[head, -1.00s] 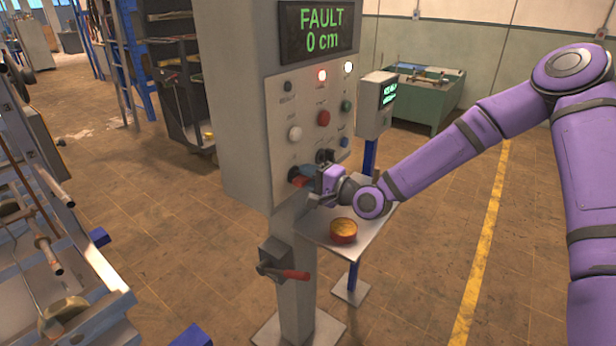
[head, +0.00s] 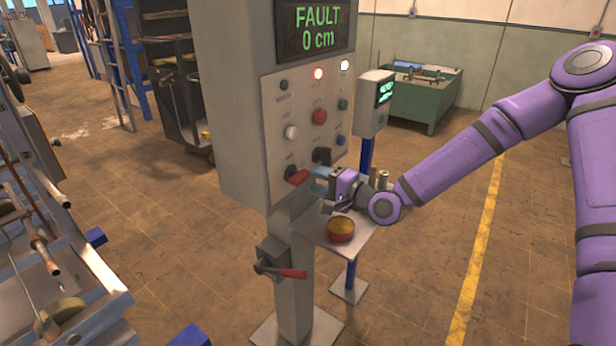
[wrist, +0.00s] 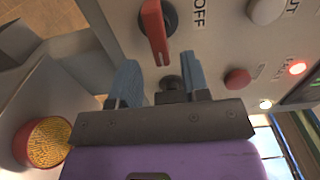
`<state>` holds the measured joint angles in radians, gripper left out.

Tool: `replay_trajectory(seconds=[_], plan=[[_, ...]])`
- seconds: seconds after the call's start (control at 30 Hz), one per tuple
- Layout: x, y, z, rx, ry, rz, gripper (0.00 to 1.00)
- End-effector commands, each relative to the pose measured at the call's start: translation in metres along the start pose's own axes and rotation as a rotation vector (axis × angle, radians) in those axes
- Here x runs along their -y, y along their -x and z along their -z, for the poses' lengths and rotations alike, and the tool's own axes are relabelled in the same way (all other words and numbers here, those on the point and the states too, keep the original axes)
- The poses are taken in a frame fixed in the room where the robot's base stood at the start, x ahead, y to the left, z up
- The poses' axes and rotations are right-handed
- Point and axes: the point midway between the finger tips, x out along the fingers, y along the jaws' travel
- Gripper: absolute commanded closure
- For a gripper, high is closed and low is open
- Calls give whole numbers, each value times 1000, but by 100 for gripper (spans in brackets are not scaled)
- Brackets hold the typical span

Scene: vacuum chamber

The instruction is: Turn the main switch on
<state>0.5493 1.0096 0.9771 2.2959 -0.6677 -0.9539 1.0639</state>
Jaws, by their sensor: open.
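The red-handled rotary switch (head: 297,176) sits at the lower left of the grey control panel (head: 272,130). In the wrist view the red handle (wrist: 155,35) is near the top, with "OFF" printed beside it. My gripper (head: 320,181) is just right of the switch in the head view, with its blue fingers apart and nothing between them. In the wrist view my open gripper (wrist: 160,72) points toward the panel, its fingertips short of the red handle. A black knob (wrist: 173,84) shows behind the gap between the fingers.
The display (head: 315,28) reads "FAULT 0 cm", and a red lamp (head: 318,74) is lit. A red-handled lever (head: 290,273) is on the post below. A small table (head: 325,236) under my gripper carries a round red container (head: 341,229). Open floor lies to the right.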

Motion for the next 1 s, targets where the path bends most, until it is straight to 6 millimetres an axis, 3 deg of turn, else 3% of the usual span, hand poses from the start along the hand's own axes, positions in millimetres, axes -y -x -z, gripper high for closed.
replay_trajectory(seconds=[0.2,0.4,0.87,1.0], plan=[[0,41,1,-2,-1,-1,57],[0,61,0,-1,-1,-1,57],[0,65,0,2,5,-6,57],[-7,66,-3,19,68,-79,57]])
